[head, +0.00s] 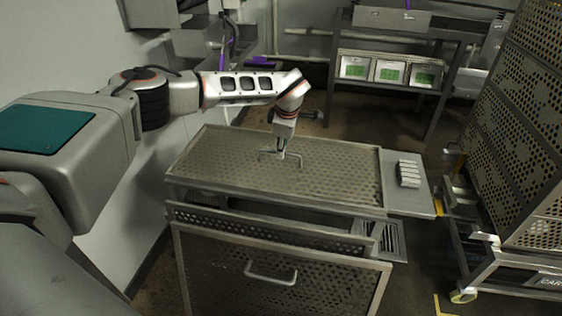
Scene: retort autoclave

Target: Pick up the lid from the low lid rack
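The lid (225,165) is a wide, flat, perforated metal panel with a raised rim. It lies level at the top of the low metal rack, in the middle of the head view. A thin bar handle (264,153) stands up near its centre. My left gripper (281,155) points down at this handle, with its fingertips at the bar. The fingers look narrow and small here, so I cannot tell whether they are shut on the bar. Below the lid, the rack (367,241) is partly hidden. My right gripper is not in view.
A perforated front panel with a handle (271,274) stands below the lid. A side plate with a ribbed pale block (409,174) adjoins the right edge. A tall perforated cart (540,120) stands at right. A shelf with green-labelled boxes (390,71) is behind. A wall is close at left.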

